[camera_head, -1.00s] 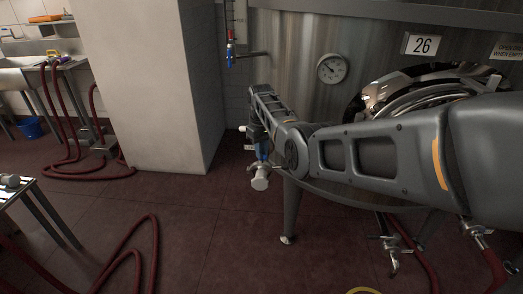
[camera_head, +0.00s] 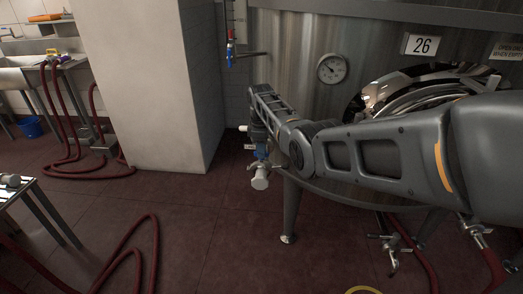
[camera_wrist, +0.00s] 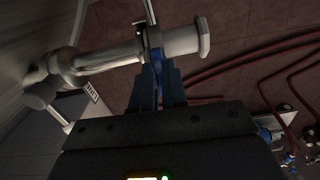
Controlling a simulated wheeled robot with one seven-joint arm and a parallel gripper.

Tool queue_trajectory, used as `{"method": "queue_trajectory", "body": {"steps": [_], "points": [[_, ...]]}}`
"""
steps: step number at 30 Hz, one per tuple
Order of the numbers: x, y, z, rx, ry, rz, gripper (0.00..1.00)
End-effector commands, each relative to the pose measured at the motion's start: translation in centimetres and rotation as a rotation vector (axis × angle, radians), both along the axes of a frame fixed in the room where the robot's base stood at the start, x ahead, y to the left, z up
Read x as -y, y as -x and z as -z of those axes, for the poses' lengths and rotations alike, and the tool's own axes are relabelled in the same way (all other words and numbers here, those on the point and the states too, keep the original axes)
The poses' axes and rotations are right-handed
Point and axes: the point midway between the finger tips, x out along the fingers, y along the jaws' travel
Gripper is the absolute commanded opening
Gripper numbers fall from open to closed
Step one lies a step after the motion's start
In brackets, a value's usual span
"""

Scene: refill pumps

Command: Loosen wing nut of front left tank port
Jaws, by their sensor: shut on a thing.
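The front left tank port shows its pale round end (camera_head: 260,180) below my gripper (camera_head: 261,160) in the head view. In the wrist view its metal pipe (camera_wrist: 105,57) comes from the left and ends in a round flanged end (camera_wrist: 203,37). A clamp band (camera_wrist: 152,22) rings the pipe just before that end. My gripper's blue fingers (camera_wrist: 157,82) are close together and reach up to the clamp. They are shut on the wing nut, which is mostly hidden between the fingertips.
The steel tank (camera_head: 290,75) with a dial gauge (camera_head: 332,68) stands behind my arm. A tank leg (camera_head: 290,210) is close on the right of the port. A white pillar (camera_head: 150,90) stands at left. Red hoses (camera_head: 140,245) lie on the otherwise open floor.

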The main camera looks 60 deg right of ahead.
Motion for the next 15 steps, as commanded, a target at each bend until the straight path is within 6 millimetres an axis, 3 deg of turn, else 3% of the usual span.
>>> {"method": "queue_trajectory", "body": {"steps": [15], "points": [[0.07,-0.18,-0.22,0.005,0.003,-0.061,0.00]]}}
